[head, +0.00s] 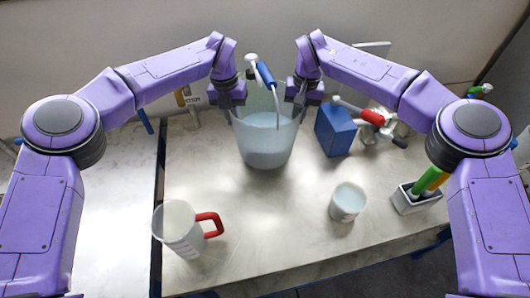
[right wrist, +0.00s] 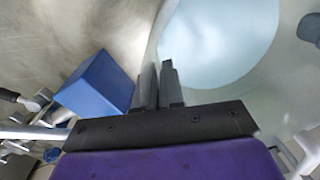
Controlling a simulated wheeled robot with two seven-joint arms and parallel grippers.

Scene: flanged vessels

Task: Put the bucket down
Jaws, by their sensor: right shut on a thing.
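The bucket (head: 265,143) is a pale, translucent pail at the back middle of the table, upright, with light blue liquid inside. It also shows from above in the right wrist view (right wrist: 285,75). My right gripper (head: 298,106) is at its right rim, shut on the wall; its fingers (right wrist: 159,85) reach the bucket's edge in the wrist view. My left gripper (head: 232,108) is at the left rim, but its fingers are too small and dark to tell open from shut. I cannot tell whether the bucket's base touches the table.
A blue block (head: 335,130) stands close to the bucket's right, beside a red-handled metal fitting (head: 373,117). A red-handled jug (head: 182,230), a small cup of liquid (head: 347,202) and a holder (head: 412,200) stand nearer. The table (head: 265,215) is clear before the bucket.

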